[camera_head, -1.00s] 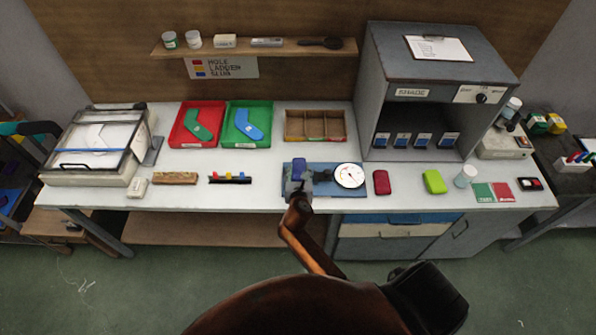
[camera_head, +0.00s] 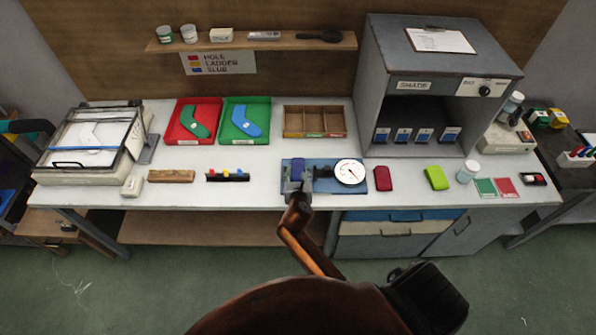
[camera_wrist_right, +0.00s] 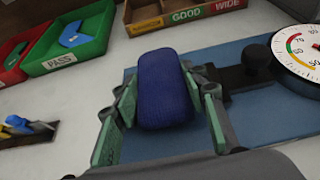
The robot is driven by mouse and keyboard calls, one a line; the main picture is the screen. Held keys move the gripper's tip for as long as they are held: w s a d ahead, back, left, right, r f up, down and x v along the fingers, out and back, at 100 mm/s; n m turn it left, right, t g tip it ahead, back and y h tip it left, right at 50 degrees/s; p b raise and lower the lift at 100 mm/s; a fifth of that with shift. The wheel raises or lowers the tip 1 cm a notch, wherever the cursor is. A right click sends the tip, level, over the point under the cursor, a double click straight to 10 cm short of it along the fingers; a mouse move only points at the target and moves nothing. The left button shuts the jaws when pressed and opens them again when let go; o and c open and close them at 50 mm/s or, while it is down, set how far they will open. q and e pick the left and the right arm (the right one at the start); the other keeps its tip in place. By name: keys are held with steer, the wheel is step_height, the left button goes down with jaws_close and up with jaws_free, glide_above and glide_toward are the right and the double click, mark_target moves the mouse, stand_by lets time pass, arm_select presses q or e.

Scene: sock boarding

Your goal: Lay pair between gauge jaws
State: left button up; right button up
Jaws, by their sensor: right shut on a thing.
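A dark blue folded sock pair (camera_wrist_right: 165,88) is between the greenish fingers of my right gripper (camera_wrist_right: 162,118) in the wrist view. The head view shows the pair (camera_head: 297,169) small, at the left part of the gauge. The gauge has a blue base plate (camera_wrist_right: 265,128), a black jaw block and slide (camera_wrist_right: 244,78) and a white dial (camera_head: 349,172) on its right. The pair is over the base plate, left of the black block. My right gripper (camera_head: 297,187) is shut on it. I cannot tell whether the pair touches the plate; the near jaw area is hidden. My left gripper is out of view.
Behind the gauge is a wooden divided tray (camera_head: 315,136). A red tray (camera_head: 180,139) and green tray (camera_head: 233,139) hold socks. A small black rack (camera_head: 228,178) stands left; a red block (camera_head: 383,179) and lime block (camera_head: 437,178) lie right. A grey shade cabinet (camera_head: 375,90) stands behind right.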

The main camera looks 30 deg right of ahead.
steer(key=shift+f, duration=0.55)
steer(key=o, duration=1.5)
steer(key=shift+c, duration=0.2)
